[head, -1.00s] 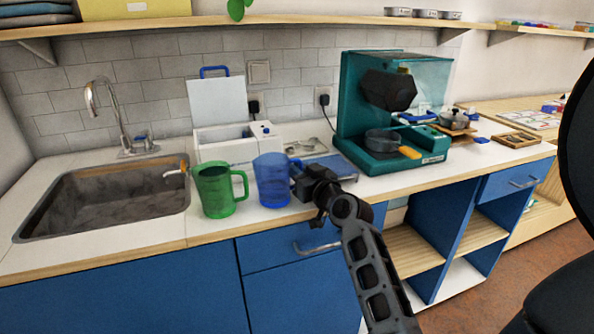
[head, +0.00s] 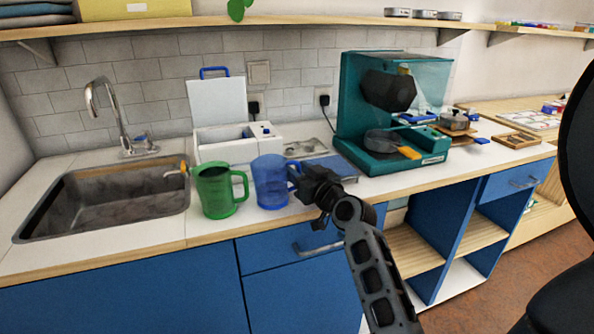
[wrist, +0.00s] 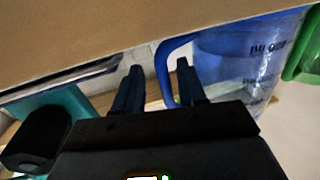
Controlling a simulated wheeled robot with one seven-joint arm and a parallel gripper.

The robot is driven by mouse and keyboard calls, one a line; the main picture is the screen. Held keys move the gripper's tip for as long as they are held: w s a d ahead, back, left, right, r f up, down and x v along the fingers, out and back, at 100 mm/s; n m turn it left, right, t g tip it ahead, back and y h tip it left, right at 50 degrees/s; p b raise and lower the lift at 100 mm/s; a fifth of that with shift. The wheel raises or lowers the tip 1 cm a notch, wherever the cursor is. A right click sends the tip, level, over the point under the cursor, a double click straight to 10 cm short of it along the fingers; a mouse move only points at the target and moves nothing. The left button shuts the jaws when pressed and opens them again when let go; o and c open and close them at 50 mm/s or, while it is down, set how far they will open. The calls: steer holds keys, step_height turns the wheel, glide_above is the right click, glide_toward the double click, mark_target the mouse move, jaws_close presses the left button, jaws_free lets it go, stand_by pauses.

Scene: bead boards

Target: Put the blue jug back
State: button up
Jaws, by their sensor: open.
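The blue jug (head: 269,183) stands upright on the counter, just right of the green jug (head: 217,192). It is see-through, and its handle faces right, toward my gripper (head: 301,182). In the wrist view the blue jug (wrist: 245,62) fills the upper right, with dark markings on its wall. My gripper (wrist: 158,78) is open there, and the jug's handle lies between the fingertips, close to the right finger. I cannot tell whether a finger touches the handle. The green jug (wrist: 304,55) shows at the right edge of the wrist view.
A sink (head: 105,205) with a tap (head: 115,115) is at the left. A white box with a raised lid (head: 217,98) stands behind the jugs. A teal machine (head: 350,110) with a pan stands to the right. The counter's front edge (head: 215,238) runs close before the jugs.

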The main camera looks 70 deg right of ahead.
steer(key=b+v, duration=0.2)
steer(key=v, duration=0.9)
steer(key=shift+a+f, duration=0.1)
steer(key=s+a+f+n+y, duration=0.15)
steer(key=a+f, duration=0.25)
steer(key=a, duration=0.5)
steer(key=s+a+f+n+y, duration=0.15)
steer(key=a+f, duration=0.25)
steer(key=a, duration=0.6)
steer(key=s+a+r+n+y, duration=0.1)
steer(key=s+a+n+y, duration=0.1)
steer(key=s+a+y, duration=0.2)
steer(key=s+a+r+n+y, duration=0.1)
steer(key=s+a+n+y, duration=0.1)
steer(key=s+a+y, duration=0.2)
steer(key=s+a, duration=0.3)
steer(key=a, duration=0.5)
steer(key=shift+s+a+r+n+t, duration=0.2)
steer(key=shift+s+r+n+t, duration=0.1)
steer(key=shift+s+n, duration=0.1)
